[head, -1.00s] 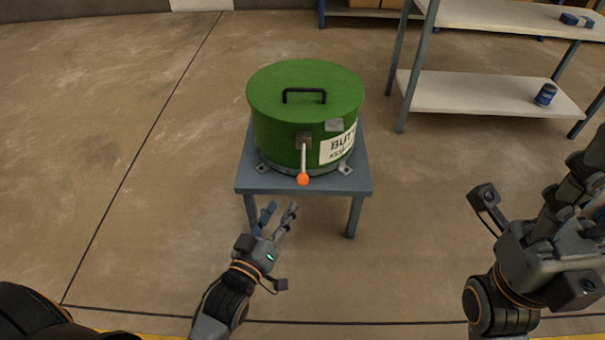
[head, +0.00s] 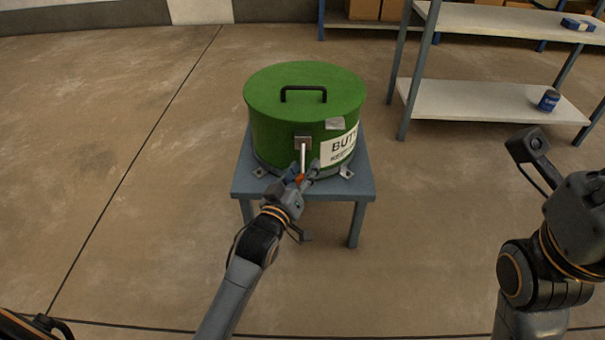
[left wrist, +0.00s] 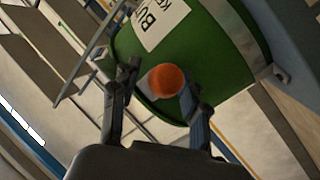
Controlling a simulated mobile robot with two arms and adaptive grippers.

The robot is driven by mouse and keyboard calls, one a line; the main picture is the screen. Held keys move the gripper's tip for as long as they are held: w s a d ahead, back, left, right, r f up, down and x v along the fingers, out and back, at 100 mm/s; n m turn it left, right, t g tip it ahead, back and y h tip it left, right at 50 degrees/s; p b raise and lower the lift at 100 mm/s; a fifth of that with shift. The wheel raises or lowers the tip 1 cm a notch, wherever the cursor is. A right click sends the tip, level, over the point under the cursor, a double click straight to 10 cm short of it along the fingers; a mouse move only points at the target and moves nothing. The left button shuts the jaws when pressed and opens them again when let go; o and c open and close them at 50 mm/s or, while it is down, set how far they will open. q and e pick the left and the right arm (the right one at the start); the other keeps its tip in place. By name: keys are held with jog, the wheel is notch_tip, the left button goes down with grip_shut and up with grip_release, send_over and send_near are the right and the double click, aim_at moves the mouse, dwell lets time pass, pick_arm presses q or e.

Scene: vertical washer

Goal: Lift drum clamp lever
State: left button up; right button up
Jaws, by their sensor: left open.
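A green drum (head: 290,110) with a black lid handle stands on a blue-grey table (head: 345,190). The clamp lever (head: 303,153) hangs down the drum's front from a small bracket (head: 302,141). Its orange knob (head: 299,178) is partly hidden by my left gripper (head: 303,172). In the left wrist view the orange knob (left wrist: 166,80) shows between the two fingers of my open left gripper (left wrist: 158,88). I cannot tell whether the fingers touch it.
A shelf unit (head: 480,120) with a blue can (head: 549,100) stands at the back right. Small feet or brackets stick out at the drum's base on the table. The floor left of the table is clear.

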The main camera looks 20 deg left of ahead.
pick_arm(q)
jog(key=shift+w, duration=0.1)
grip_shut()
